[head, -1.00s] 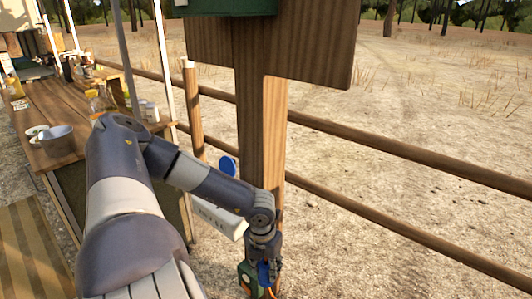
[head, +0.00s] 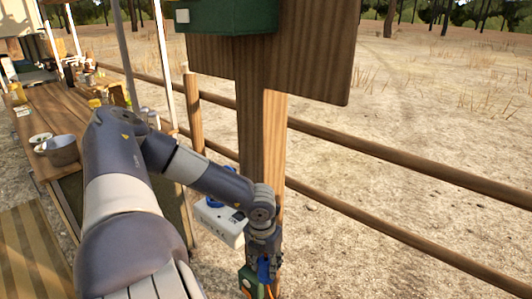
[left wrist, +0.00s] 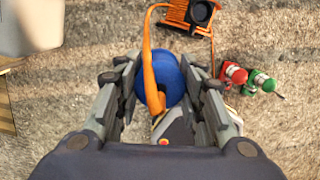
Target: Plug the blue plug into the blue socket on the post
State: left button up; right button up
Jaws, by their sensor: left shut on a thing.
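My left gripper (head: 263,268) is low in front of the wooden post (head: 250,130), in the head view. In the left wrist view my left gripper (left wrist: 160,95) is shut on the round blue plug (left wrist: 168,80), with an orange cable running over it. A small part of the blue plug (head: 263,270) also shows between the fingers in the head view. A white box (head: 222,228) with a blue part (head: 214,203) shows left of the post, partly hidden by my arm. I cannot make out the blue socket for certain. My right gripper is not in view.
A green item with orange edges (head: 249,284) is beside my gripper. The wrist view shows an orange cable reel (left wrist: 192,14), a red item (left wrist: 234,73) and a green item (left wrist: 263,82). A rail fence (head: 400,165) runs behind the post. A cup stands on the wooden counter (head: 65,105).

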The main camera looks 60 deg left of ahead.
pick_arm(q)
notch_tip(320, 180, up, 2)
jog(key=shift+p, duration=0.55)
notch_tip(320, 180, up, 13)
jog(key=p, duration=0.8)
pick_arm(e)
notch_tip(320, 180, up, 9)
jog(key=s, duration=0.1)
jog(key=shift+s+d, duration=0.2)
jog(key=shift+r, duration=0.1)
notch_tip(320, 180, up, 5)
jog(key=p, duration=0.6)
pick_arm(q)
jog(key=s+a+b, duration=0.2)
jog(key=a+b, duration=0.2)
jog(key=a, duration=2.4)
jog(key=shift+a+b, duration=0.35)
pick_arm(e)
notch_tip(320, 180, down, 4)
pick_arm(q)
jog(key=shift+s, duration=0.1)
